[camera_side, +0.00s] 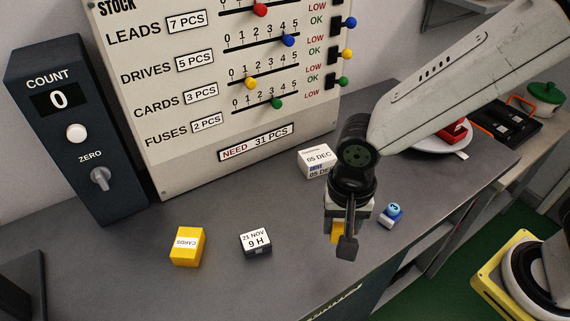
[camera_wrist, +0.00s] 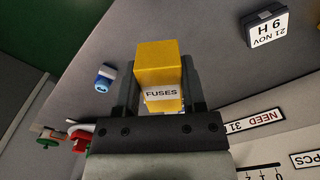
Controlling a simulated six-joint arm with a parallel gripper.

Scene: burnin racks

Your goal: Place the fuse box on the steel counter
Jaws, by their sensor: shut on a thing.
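My gripper (camera_side: 343,232) is shut on the yellow fuse box (camera_side: 336,232), which is mostly hidden behind the fingers in the side view. In the wrist view the fuse box (camera_wrist: 160,72) sits between the two fingers, its white FUSES label facing the camera. The grey steel counter (camera_side: 300,285) lies below. I cannot tell whether the box touches the counter or hangs just above it.
The stock board (camera_side: 215,90) and COUNT unit (camera_side: 65,130) stand behind.

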